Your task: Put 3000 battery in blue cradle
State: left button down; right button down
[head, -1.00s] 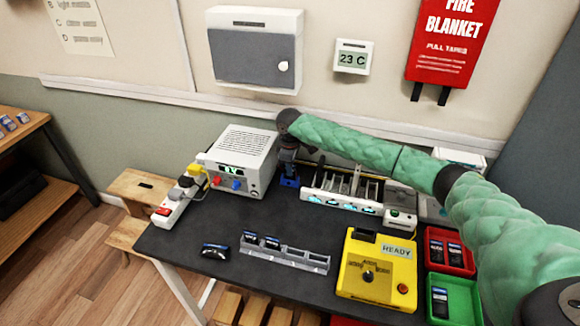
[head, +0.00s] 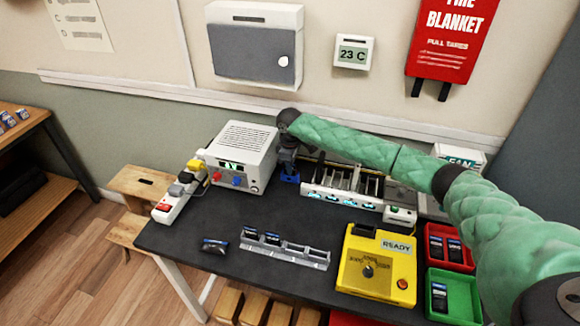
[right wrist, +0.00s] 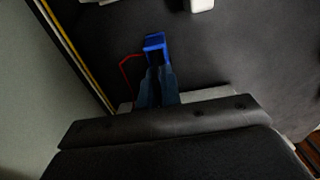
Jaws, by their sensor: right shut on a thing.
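The blue cradle (head: 289,178) stands on the dark table, right of the white power supply box; it also shows bright blue in the right wrist view (right wrist: 155,41). My right gripper (head: 289,163) points down right at the cradle. In the right wrist view its fingers (right wrist: 156,78) are close together at the cradle, shut on a slim thing, probably a battery, that is mostly hidden. I cannot read its label or tell whether it touches the cradle. Other batteries lie on the table (head: 214,246) and in the grey rack (head: 312,257). My left gripper is out of view.
The white power supply (head: 241,155) is close left of the cradle. A slotted machine (head: 340,198) stands close right. A yellow tester (head: 376,283), red tray (head: 468,268) and green tray (head: 471,310) are at the right.

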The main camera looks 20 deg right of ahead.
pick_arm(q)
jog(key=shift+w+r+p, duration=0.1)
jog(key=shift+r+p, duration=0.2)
pick_arm(e)
jog(key=shift+f, duration=0.15)
jog(key=c, duration=1.5)
grip_release()
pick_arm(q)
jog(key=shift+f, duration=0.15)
